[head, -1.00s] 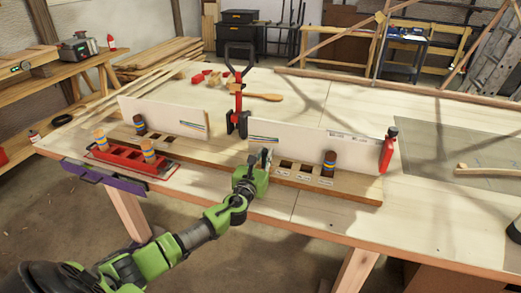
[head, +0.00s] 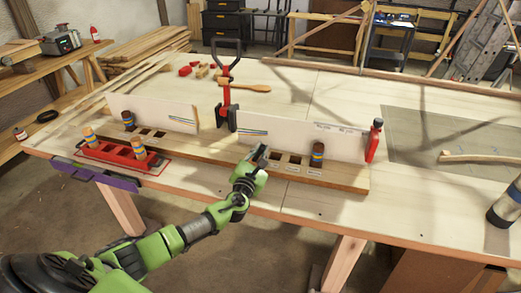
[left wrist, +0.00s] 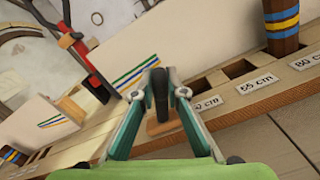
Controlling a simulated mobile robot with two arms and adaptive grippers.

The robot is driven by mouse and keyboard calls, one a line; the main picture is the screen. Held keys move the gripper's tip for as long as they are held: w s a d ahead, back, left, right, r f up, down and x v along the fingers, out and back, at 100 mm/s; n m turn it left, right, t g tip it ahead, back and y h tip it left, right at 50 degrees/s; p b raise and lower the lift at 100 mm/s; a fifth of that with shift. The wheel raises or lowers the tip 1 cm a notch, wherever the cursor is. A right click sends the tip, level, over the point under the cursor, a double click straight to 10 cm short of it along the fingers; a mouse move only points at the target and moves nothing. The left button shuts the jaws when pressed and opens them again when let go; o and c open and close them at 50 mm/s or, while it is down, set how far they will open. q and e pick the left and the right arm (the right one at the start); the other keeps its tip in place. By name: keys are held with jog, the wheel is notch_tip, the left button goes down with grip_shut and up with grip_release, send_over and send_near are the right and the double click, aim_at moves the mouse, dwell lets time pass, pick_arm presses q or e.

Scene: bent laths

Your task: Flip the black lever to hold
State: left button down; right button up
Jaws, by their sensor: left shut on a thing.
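A red upright clamp (head: 227,96) stands in the gap between two white boards. Its looped black handle (head: 238,52), which looks like the black lever, points up in the head view. In the left wrist view the clamp's red arm (left wrist: 80,52) is at the upper left. My left gripper (head: 262,152) is in front of the right white board, nearer me than the clamp and apart from it. In the left wrist view its fingers (left wrist: 160,85) are shut on a dark, rounded, upright thing (left wrist: 160,92); I cannot tell what it is. My right gripper is not in view.
A slotted wooden rail (head: 340,181) runs along the boards, with labelled slots and a striped brown peg (head: 317,153). A red tray (head: 112,154) with striped pegs is at the left. A silver and dark cylinder (head: 507,206) shows at the right edge.

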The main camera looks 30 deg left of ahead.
pick_arm(q)
jog(key=c, duration=2)
grip_release()
jog(key=v, duration=1.2)
jog(key=shift+f, duration=0.1)
